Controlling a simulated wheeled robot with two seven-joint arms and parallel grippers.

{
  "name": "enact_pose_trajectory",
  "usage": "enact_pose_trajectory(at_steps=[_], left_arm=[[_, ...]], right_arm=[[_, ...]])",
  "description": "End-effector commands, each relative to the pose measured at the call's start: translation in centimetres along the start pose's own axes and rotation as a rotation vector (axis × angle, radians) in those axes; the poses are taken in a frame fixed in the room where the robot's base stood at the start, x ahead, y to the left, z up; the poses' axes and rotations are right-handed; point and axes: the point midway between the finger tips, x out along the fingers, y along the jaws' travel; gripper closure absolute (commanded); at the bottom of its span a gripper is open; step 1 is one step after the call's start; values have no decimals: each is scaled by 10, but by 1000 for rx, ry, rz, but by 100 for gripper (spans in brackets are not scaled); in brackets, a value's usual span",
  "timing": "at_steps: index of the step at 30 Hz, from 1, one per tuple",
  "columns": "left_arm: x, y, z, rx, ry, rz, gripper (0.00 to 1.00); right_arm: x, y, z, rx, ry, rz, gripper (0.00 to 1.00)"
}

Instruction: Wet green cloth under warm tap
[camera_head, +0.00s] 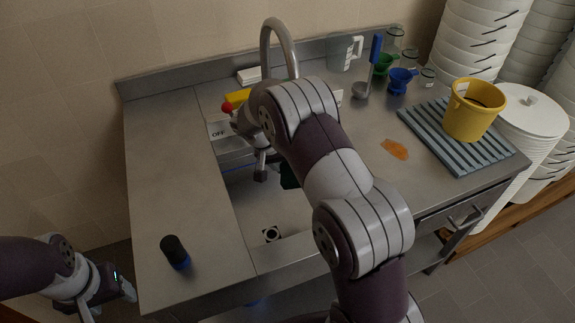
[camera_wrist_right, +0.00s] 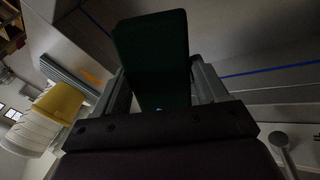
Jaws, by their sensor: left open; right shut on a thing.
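The green cloth (camera_wrist_right: 152,60) is between the fingers of my right gripper (camera_wrist_right: 160,88) in the wrist view, looking dark and flat. In the head view a dark green bit of the cloth (camera_head: 288,176) shows beside my right arm, over the sink (camera_head: 262,215). My right forearm hides most of that gripper. The tap (camera_head: 279,36) is a curved steel spout behind my right arm; its outlet is hidden and no water shows. A red knob (camera_head: 227,107) sits near a plate marked OFF (camera_head: 218,129). My left gripper (camera_head: 112,296) is open and empty, left of the counter.
A black and blue cylinder (camera_head: 175,252) stands on the front left counter (camera_head: 165,170). An orange stain (camera_head: 395,149) lies on the right. A yellow bucket (camera_head: 472,112) stands on a ribbed grey rack (camera_head: 420,125). A jug (camera_head: 345,52), ladle (camera_head: 375,50) and blue funnel (camera_head: 402,80) are behind.

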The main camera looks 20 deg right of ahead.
Motion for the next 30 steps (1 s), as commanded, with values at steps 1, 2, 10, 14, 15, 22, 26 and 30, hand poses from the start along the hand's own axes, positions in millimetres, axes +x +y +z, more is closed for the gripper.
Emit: enact_pose_trajectory(at_steps=[1, 2, 10, 14, 15, 22, 26, 30], left_arm=[[0, 0, 0, 0, 0, 0, 39], [0, 0, 0, 0, 0, 0, 39], [0, 0, 0, 0, 0, 0, 39], [2, 0, 0, 0, 0, 0, 39], [3, 0, 0, 0, 0, 0, 39], [7, 0, 1, 0, 0, 0, 39], [10, 0, 1, 0, 0, 0, 39], [11, 0, 1, 0, 0, 0, 39]], right_arm=[[0, 0, 0, 0, 0, 0, 56], [0, 0, 0, 0, 0, 0, 56], [0, 0, 0, 0, 0, 0, 56], [-4, -6, 7, 0, 2, -2, 56], [-6, -8, 11, -1, 1, -2, 56], [-17, -19, 31, -2, 1, 0, 56], [-23, -26, 42, -2, 2, -1, 56], [-30, -33, 54, -2, 1, -1, 56]])
